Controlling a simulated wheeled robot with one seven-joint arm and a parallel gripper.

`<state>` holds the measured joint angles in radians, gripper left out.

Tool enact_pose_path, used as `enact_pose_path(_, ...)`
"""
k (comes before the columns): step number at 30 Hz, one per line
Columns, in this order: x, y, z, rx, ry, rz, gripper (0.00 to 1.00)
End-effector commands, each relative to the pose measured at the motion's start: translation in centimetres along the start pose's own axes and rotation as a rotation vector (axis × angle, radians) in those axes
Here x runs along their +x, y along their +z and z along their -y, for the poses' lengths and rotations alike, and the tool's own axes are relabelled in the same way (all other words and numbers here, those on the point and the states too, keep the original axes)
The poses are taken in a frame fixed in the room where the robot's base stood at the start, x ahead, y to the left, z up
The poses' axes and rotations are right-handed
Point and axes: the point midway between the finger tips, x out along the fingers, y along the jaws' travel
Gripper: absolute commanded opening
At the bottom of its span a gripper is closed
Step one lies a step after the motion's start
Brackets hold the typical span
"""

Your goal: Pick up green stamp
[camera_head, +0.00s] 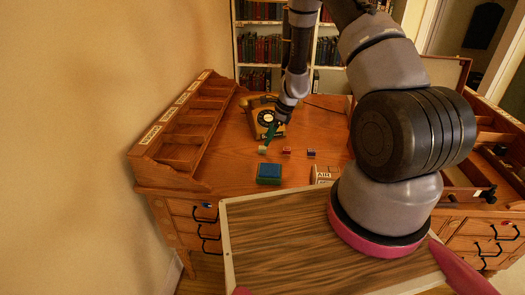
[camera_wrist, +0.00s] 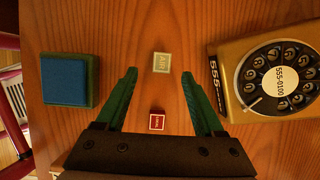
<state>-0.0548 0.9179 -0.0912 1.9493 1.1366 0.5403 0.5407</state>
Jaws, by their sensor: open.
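The green stamp (camera_head: 262,150) is a small pale-green block on the wooden desk, left of two other stamps. My gripper (camera_head: 270,131) is open and empty, with green fingers. In the wrist view my gripper (camera_wrist: 159,75) frames the green stamp near its fingertips, slightly beyond them. The fingers appear above the desk, with no contact visible. The exact height is hard to tell.
A red stamp (camera_wrist: 157,120) shows between the fingers, nearer the palm; a dark stamp (camera_head: 311,152) stands farther right. A blue ink pad (camera_wrist: 68,80) lies on one side, a yellow rotary telephone (camera_wrist: 270,85) on the other. A wooden sorter (camera_head: 185,120) edges the desk's left.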

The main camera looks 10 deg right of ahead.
Motion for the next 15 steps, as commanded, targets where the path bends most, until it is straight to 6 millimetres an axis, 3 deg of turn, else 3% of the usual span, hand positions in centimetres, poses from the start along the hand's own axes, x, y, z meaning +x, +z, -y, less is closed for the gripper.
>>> enact_pose_path(15, 5.5, 0.3, 0.3, -0.001, 0.0, 0.0, 0.7)
